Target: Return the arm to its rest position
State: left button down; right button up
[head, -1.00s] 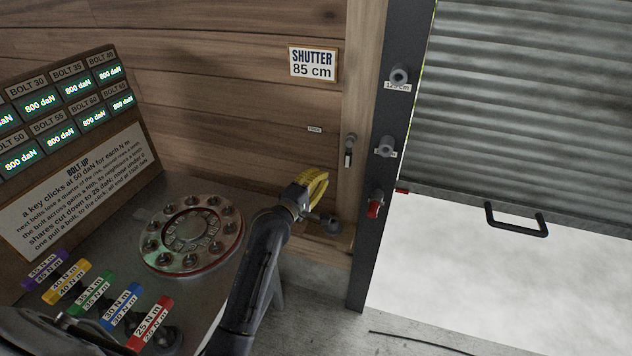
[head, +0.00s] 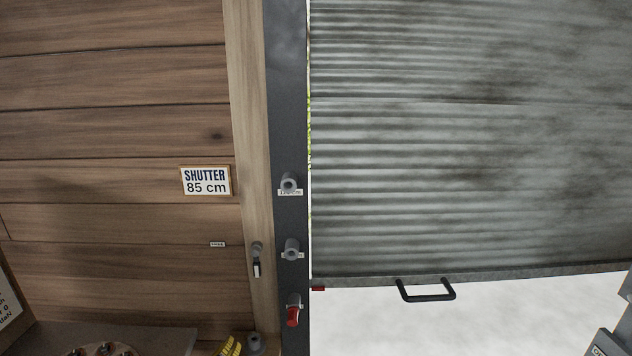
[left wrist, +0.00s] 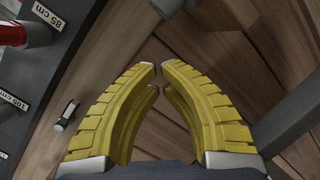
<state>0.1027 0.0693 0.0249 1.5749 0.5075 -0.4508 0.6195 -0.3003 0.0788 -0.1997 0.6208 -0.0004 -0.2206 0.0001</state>
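My left gripper (head: 228,346) shows only as a bit of yellow finger at the bottom edge of the head view, in front of the wooden wall's foot. In the left wrist view its two yellow fingers (left wrist: 158,76) curve together until the tips almost meet, with nothing between them. The rest of my left arm is below the head view. My right gripper is not in view.
A dark post (head: 287,140) carries several grey sockets and a red-handled pin (head: 293,316) in the lowest one. The corrugated shutter (head: 460,150) hangs right of it, its black handle (head: 425,291) low. A sign (head: 205,181) reads SHUTTER 85 cm.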

pick_arm(q)
jog(key=s+f+m+g, duration=0.25)
jog(key=s+f, duration=0.55)
jog(key=f, duration=0.4)
jog(key=s+f+m+g+y, duration=0.1)
jog(key=s+f+m+g, duration=0.15)
jog(key=s+f, duration=0.75)
jog(key=s+f+m+g, duration=0.25)
jog(key=s+f, duration=0.35)
jog(key=f, duration=0.8)
jog(key=s+f+m+g, duration=0.1)
jog(key=s+f, duration=0.3)
jog(key=s, duration=0.9)
jog(key=s+f+m+g, duration=0.2)
jog(key=s+f, duration=0.3)
jog(key=s, duration=0.8)
jog(key=s+f+m+g, duration=0.1)
jog(key=s+f+g, duration=0.2)
jog(key=s, duration=1)
notch_tip(320, 180, down, 2)
jog(key=shift+s+f+m+y, duration=0.25)
jog(key=shift+s+m+y, duration=0.05)
jog(key=shift+s+m, duration=0.1)
